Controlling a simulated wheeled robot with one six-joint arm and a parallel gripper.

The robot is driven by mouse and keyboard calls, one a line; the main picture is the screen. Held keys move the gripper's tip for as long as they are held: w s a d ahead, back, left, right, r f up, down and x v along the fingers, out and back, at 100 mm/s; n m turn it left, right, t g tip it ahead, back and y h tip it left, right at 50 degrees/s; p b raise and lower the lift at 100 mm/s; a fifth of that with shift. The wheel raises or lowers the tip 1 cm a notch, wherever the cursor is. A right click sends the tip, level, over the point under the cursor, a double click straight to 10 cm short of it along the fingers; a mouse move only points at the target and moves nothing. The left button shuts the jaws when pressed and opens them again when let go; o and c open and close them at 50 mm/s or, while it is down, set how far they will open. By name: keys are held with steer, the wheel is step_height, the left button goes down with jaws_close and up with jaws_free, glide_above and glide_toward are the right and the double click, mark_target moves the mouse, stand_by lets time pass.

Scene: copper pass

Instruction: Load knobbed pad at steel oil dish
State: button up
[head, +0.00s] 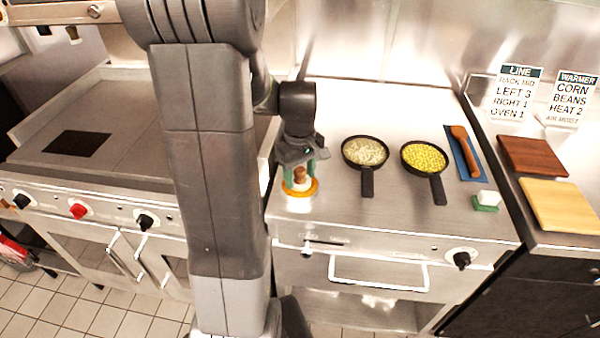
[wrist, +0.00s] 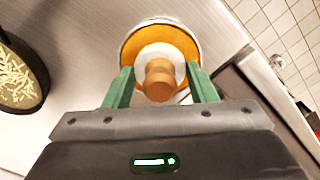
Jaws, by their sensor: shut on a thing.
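The knobbed pad has a brown knob (wrist: 159,80) and a round white pad (wrist: 148,58); in the head view its knob (head: 299,173) shows between the fingers. My gripper (head: 301,172) is shut on it, with a green finger on each side in the wrist view (wrist: 160,88). The steel oil dish (wrist: 128,42) holds orange oil (head: 312,191) and stands on the steel counter near its front left. The pad is upright over the middle of the dish, with oil showing around it. I cannot tell how deep the pad sits in the oil.
Two black pans, one with pale shreds (head: 365,151) and one with corn (head: 424,157), stand right of the dish. Beyond are a wooden spoon (head: 465,150) on a blue cloth, a green-and-white block (head: 487,200) and two boards (head: 562,205). A flat griddle (head: 120,120) lies left.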

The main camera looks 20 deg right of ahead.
mark_target(300, 169)
steer(key=shift+r+p, duration=2.75)
steer(key=shift+r, duration=0.8)
steer(key=shift+f, duration=0.1)
